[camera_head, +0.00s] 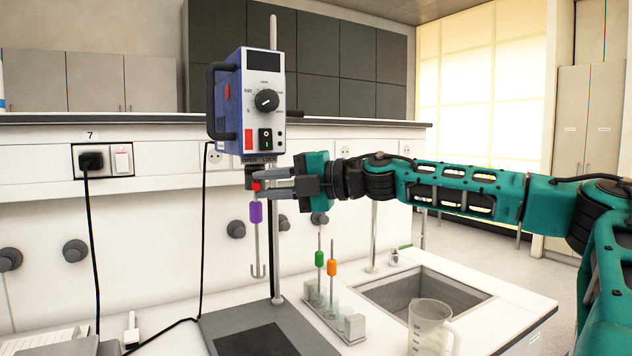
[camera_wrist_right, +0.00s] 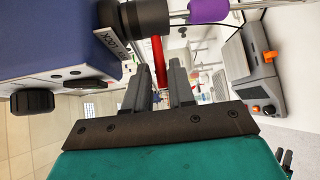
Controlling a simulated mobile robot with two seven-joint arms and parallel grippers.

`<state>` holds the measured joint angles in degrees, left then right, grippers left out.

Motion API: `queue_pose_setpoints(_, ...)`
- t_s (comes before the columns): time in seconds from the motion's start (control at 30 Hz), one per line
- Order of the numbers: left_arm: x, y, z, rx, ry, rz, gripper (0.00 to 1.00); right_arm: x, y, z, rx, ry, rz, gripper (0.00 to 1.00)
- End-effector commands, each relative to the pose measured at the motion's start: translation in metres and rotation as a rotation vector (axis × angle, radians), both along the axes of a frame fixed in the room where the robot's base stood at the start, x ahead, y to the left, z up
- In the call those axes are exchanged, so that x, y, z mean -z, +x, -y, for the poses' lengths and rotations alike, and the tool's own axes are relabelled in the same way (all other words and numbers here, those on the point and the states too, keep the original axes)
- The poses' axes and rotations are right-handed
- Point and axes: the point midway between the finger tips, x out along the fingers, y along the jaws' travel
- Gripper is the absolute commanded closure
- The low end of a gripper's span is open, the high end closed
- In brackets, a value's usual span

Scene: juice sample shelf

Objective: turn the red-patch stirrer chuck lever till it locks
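The blue stirrer (camera_head: 266,85) carries a red patch (camera_head: 249,139) on its front, left of the switch. The dark chuck (camera_head: 251,173) hangs below it under a plate marked OPEN and LOCK; it also shows in the wrist view (camera_wrist_right: 150,17). The red lever (camera_wrist_right: 158,62) sticks out from the chuck; only its tip (camera_head: 256,186) shows in the head view. A purple-marked stirring rod (camera_head: 256,212) hangs in the chuck. My right gripper (camera_wrist_right: 160,78) is open, its fingers on either side of the lever's end, with a gap visible. Contact is unclear. My left gripper is out of view.
A rack (camera_head: 333,314) with green- and orange-marked rods stands on the bench at lower right of the stirrer. A clear beaker (camera_head: 429,327) stands by the sink (camera_head: 424,290). The stirrer's stand post (camera_head: 276,240) rises close behind the rod.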

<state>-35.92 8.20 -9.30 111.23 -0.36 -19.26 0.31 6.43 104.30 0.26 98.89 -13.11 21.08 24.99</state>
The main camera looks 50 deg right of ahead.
Motion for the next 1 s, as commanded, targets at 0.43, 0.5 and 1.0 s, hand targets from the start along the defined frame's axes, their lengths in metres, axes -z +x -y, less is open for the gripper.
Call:
queue_pose_setpoints(0.43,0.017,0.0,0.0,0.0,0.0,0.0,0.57,-0.002,-0.027,0.014,-0.001,0.001,0.004,0.76)
queue_pose_setpoints(0.5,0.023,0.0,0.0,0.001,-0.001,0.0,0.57,-0.001,-0.034,0.017,0.0,-0.001,0.004,0.76)
queue_pose_setpoints(1.0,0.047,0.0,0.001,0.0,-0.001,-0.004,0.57,-0.007,-0.072,0.037,0.0,0.002,0.002,0.76)
